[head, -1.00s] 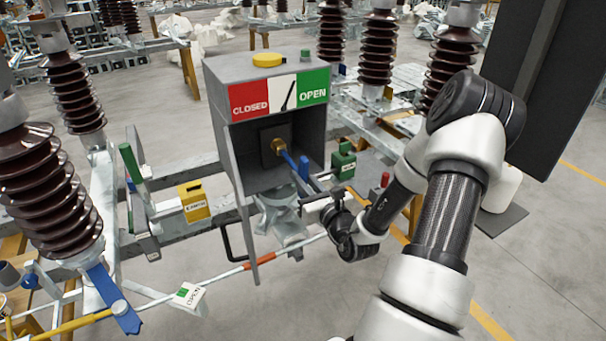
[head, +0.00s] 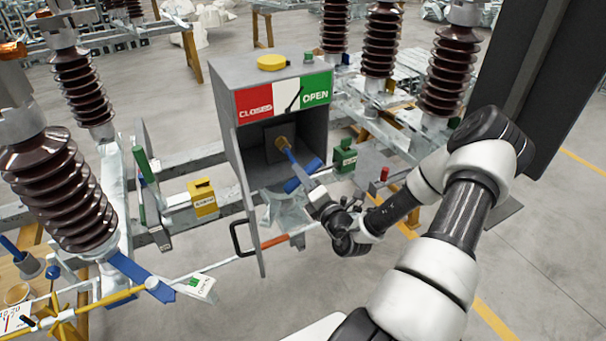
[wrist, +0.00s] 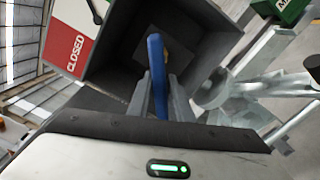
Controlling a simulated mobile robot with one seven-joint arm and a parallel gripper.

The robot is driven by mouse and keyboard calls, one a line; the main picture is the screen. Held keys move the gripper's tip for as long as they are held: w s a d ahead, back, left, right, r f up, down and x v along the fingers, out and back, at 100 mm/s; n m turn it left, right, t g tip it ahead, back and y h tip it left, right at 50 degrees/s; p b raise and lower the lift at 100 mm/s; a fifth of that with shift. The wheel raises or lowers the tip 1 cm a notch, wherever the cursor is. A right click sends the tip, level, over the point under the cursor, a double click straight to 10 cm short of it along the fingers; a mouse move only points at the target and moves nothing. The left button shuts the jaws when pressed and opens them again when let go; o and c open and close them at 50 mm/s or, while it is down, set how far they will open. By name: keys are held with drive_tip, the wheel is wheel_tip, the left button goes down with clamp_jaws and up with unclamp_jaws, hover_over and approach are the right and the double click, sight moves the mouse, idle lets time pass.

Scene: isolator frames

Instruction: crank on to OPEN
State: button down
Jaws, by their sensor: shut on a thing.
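The grey drive box (head: 232,127) stands open at the front in the head view. Its top plate has a red CLOSED field (head: 254,103), a white strip with a black pointer (head: 291,98), and a green OPEN field (head: 317,91). The pointer slants, its upper end toward OPEN. A blue crank (head: 294,163) reaches from a brass hub (head: 283,143) inside the box down to the right. My gripper (head: 308,186) is at the crank's outer end. In the wrist view, my two fingers (wrist: 160,100) sit either side of the blue crank (wrist: 157,75), shut on it.
A yellow tagged block (head: 203,198) is left of the box; a green one (head: 345,157) is right of it. Brown insulators (head: 48,185) stand left and behind. A black handle (head: 236,238) is on the box's open door.

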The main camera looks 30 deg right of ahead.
drive_tip(key=m, duration=0.4)
drive_tip(key=shift+a+r, duration=0.15)
drive_tip(key=shift+a, duration=0.2)
drive_tip(key=m, duration=0.3)
drive_tip(key=shift+r, duration=0.25)
drive_tip(key=c, duration=1.4)
unclamp_jaws()
drive_tip(key=shift+d, duration=0.15)
drive_tip(key=o, duration=0.6)
drive_tip(key=shift+m, duration=0.3)
drive_tip(key=s+b, duration=0.1)
drive_tip(key=s, duration=1.6)
drive_tip(key=shift+s+r+b, duration=0.1)
drive_tip(key=shift+s+b, duration=0.1)
drive_tip(key=shift+b, duration=0.1)
